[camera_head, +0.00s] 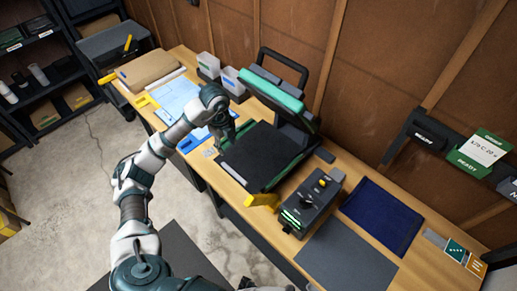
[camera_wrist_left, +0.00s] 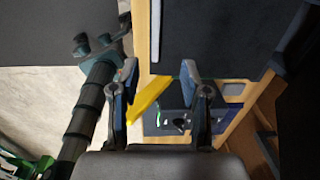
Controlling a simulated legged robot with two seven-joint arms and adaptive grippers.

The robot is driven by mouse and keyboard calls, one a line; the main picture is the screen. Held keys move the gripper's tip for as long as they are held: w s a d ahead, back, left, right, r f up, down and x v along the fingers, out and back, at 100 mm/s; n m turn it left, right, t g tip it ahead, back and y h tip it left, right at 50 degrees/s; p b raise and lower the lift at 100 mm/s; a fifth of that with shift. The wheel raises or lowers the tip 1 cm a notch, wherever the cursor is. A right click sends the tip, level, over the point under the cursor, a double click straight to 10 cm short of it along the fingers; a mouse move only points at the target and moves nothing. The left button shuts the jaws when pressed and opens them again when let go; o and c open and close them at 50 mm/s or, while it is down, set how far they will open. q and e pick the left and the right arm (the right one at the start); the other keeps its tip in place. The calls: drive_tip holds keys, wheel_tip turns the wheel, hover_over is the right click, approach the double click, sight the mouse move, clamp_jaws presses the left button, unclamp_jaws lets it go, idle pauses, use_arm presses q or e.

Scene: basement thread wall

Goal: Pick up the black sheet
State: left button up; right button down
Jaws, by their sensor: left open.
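A black sheet-like surface (camera_head: 258,155) lies flat on the bed of an open press with a green-edged lid (camera_head: 272,90). I cannot tell whether it is a loose sheet or the bed itself. It fills the upper right of the left wrist view (camera_wrist_left: 215,38). A dark grey flat sheet (camera_head: 348,255) lies at the table's front right. A navy sheet (camera_head: 382,215) lies beside it. My left gripper (camera_head: 224,140) is at the press's left edge. In the left wrist view its fingers (camera_wrist_left: 160,76) are apart and empty. My right gripper does not show.
A control box (camera_head: 313,203) with a yellow knob stands right of the press, near a yellow handle (camera_head: 262,201). Blue-and-white papers (camera_head: 178,98), bins (camera_head: 208,66) and a cardboard stack (camera_head: 150,70) lie farther left. The wooden wall closes off the back.

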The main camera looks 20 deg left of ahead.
use_arm(q)
approach(234, 173)
drive_tip(key=shift+w+d+f, duration=0.1)
drive_tip(key=shift+w+f, duration=0.1)
drive_tip(key=shift+f, duration=0.45)
drive_tip(key=f, duration=0.1)
drive_tip(key=f+p, duration=0.1)
drive_tip(key=f, duration=0.1)
drive_tip(key=shift+w+a+f, duration=0.15)
drive_tip(key=shift+a+f, duration=0.05)
drive_tip(key=shift+f, duration=0.15)
wheel_tip(234, 173, down, 4)
drive_tip(key=shift+r+p, duration=0.1)
drive_tip(key=shift+p, duration=0.3)
drive_tip(key=shift+d+f, duration=0.1)
drive_tip(key=shift+f, duration=0.35)
drive_tip(key=shift+d+r, duration=0.1)
drive_tip(key=shift+d, duration=0.1)
drive_tip(key=shift+c, duration=0.3)
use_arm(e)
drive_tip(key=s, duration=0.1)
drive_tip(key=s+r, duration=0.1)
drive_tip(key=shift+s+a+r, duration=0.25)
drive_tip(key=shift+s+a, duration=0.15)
